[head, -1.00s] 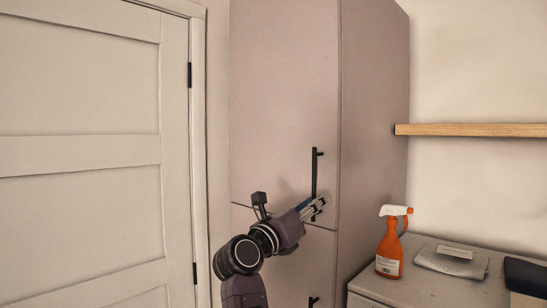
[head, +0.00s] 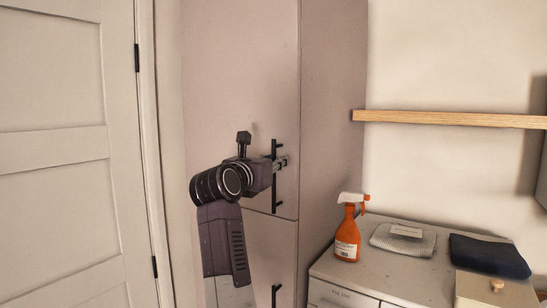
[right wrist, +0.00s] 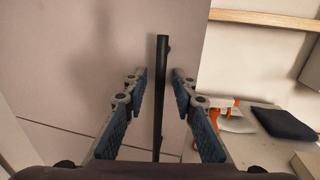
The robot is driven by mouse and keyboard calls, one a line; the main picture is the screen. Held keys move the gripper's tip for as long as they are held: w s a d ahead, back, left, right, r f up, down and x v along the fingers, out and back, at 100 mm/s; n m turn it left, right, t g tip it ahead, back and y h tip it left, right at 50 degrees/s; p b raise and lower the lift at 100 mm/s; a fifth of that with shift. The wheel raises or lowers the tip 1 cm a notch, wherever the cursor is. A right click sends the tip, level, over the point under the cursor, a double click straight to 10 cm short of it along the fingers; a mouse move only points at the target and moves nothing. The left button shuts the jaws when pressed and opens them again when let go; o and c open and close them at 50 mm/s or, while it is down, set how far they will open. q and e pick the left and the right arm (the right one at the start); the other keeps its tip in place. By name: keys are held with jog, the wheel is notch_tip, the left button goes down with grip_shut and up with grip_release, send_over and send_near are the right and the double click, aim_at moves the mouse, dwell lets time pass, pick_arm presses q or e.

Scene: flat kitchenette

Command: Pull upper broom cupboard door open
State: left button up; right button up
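The upper broom cupboard door (head: 235,80) is a tall, pinkish-grey panel and looks closed. Its black vertical bar handle (head: 274,192) is near the door's right edge, above the seam with the lower door. My right gripper (head: 281,162) is at the upper part of this handle and partly hides it. In the right wrist view, the handle (right wrist: 160,105) stands between the two spread fingers of the right gripper (right wrist: 161,78), with a gap on each side. My left gripper is not in view.
The lower cupboard door (head: 262,255) has its own black handle (head: 276,296). A counter (head: 330,270) at right holds an orange spray bottle (head: 347,238), a grey cloth (head: 403,240) and a dark cloth (head: 490,255). A wooden shelf (head: 450,119) is above. A panelled door (head: 60,200) is at left.

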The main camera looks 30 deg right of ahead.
grip_shut()
dwell(0.3)
